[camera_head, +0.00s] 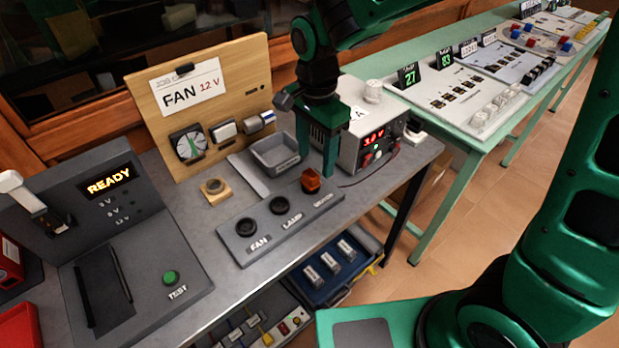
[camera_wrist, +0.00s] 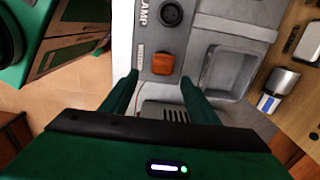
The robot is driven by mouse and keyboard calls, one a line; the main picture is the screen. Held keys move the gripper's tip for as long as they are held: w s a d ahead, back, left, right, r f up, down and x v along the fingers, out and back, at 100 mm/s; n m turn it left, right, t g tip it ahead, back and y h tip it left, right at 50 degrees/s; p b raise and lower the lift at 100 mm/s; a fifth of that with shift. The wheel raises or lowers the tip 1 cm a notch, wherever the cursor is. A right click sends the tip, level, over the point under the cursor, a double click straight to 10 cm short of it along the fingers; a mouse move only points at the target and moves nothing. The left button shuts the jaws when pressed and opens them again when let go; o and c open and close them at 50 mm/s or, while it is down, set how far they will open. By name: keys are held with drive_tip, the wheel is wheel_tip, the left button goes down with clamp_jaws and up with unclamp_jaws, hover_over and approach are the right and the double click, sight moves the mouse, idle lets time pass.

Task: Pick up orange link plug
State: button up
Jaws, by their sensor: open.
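The orange link plug (camera_head: 311,181) sits at the right-hand end of the grey socket panel (camera_head: 238,247), by the third label. In the wrist view the plug (camera_wrist: 163,64) shows as an orange square just past the fingertips, roughly centred between them. My gripper (camera_head: 318,160) points down right beside the plug in the head view. It is open and empty in the wrist view (camera_wrist: 159,80), one finger to each side of the plug's line. Whether a finger touches the plug cannot be told. The dark FAN socket (camera_head: 246,227) and LAMP socket (camera_head: 278,204) are empty.
A grey tray (camera_head: 274,152) lies close behind the panel. A power supply box (camera_head: 362,140) with a red display stands to the right of my gripper. A wooden board (camera_head: 208,98) with a FAN 12 V card stands behind. A READY test unit (camera_head: 150,262) is at left.

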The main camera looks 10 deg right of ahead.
sight(313, 171)
drive_tip(key=shift+w+a+f, duration=0.1)
drive_tip(key=shift+f, duration=1.35)
drive_tip(key=shift+a+f, duration=0.1)
drive_tip(key=shift+f, duration=1.35)
drive_tip(key=shift+c, duration=0.3)
drive_tip(key=c, duration=1.1)
